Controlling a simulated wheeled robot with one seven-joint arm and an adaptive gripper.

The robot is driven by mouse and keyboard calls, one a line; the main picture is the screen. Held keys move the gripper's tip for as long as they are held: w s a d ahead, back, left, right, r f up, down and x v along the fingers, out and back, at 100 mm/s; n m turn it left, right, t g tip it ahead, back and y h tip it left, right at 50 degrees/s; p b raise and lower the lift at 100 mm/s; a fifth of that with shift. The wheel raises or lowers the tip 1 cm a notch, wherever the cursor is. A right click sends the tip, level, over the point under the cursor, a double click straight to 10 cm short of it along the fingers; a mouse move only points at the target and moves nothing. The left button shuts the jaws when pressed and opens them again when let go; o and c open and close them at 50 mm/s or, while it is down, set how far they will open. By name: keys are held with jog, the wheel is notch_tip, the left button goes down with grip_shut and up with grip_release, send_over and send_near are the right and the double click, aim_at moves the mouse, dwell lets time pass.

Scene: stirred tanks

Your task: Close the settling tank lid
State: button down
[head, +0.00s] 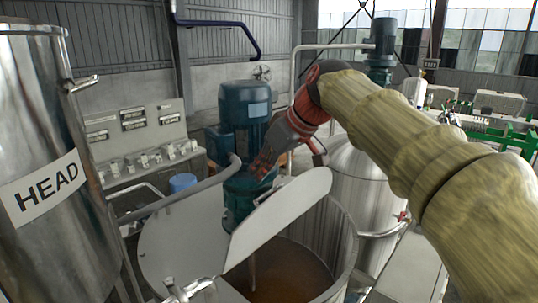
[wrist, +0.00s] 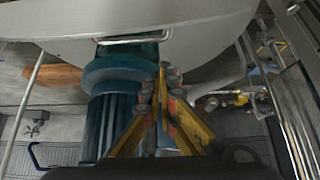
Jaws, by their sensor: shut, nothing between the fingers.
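The open steel tank (head: 345,240) stands at the lower middle of the head view, with brown liquid (head: 285,272) inside. Its pale grey lid flap (head: 285,212) is raised and tilted over the opening. Another flat grey lid part (head: 165,245) lies to the left. My gripper (head: 262,168) is shut and empty, beyond the raised flap and beside the teal motor. In the wrist view my gripper (wrist: 165,78) points at a large grey lid surface (wrist: 200,22) with a metal handle (wrist: 133,40). I cannot tell whether the fingertips touch it.
The teal motor (head: 245,110) rises behind the tank, close to my gripper; it also shows in the wrist view (wrist: 120,85). A tall steel tank labelled HEAD (head: 45,130) stands at left. Another steel tank (head: 360,175) stands behind my arm. A grey pipe (head: 180,195) crosses at left.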

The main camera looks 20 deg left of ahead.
aim_at(273, 199)
jog(key=d, duration=0.1)
jog(key=s+d, duration=0.1)
jog(key=d, duration=0.1)
jog(key=shift+s+d+f, duration=0.1)
jog(key=shift+s+d, duration=0.15)
jog(key=shift+d+f, duration=0.1)
jog(key=shift+w+f, duration=0.1)
jog(key=shift+f, duration=0.05)
jog(key=shift+f, duration=0.1)
